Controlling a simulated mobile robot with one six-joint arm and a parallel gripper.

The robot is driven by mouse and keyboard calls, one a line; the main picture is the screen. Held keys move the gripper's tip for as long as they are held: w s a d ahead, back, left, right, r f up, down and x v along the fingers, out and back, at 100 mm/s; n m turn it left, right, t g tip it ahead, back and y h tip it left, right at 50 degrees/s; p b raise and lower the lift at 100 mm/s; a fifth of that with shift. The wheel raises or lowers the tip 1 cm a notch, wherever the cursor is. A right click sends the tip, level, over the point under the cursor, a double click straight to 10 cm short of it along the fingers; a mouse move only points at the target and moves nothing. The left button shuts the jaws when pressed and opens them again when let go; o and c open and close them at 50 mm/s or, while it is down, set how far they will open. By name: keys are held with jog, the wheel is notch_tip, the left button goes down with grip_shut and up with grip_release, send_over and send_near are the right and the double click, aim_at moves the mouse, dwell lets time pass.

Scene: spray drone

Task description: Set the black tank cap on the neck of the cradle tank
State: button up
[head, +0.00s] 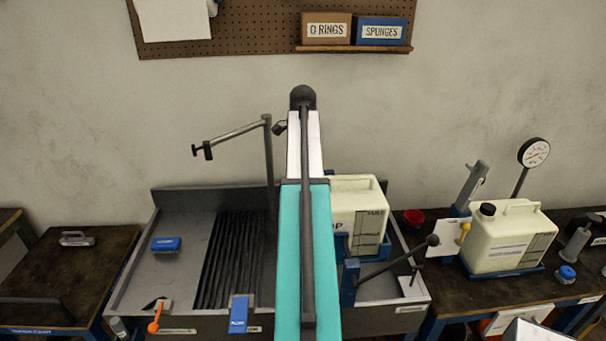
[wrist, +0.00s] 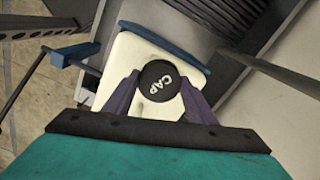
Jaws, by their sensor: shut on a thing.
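The black cap (wrist: 159,82), lettered CAP, is between the purple fingers of my gripper (wrist: 160,88), which is shut on it. In the wrist view the cap is over the top of the cream cradle tank (wrist: 131,62). The cap hides the neck, so I cannot tell whether they touch. In the head view the cradle tank (head: 369,213) stands in the grey bench's blue cradle (head: 385,247), partly hidden behind my arm. My gripper and the cap are hidden there.
A second cream tank (head: 505,240) with a black cap stands on the right bench. A thin dark lever (head: 400,262) rises beside the cradle, and a grey post (head: 269,170) stands left of my arm. A blue sponge (head: 166,244) lies at left.

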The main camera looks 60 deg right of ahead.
jog(key=shift+f, duration=0.35)
dwell(0.5)
jog(key=o, duration=1.1)
jog(key=shift+r, duration=0.15)
jog(key=shift+r+b, duration=1.7)
jog(key=shift+r, duration=2.7)
jog(key=shift+r+p, duration=1.45)
jog(key=shift+p, duration=0.15)
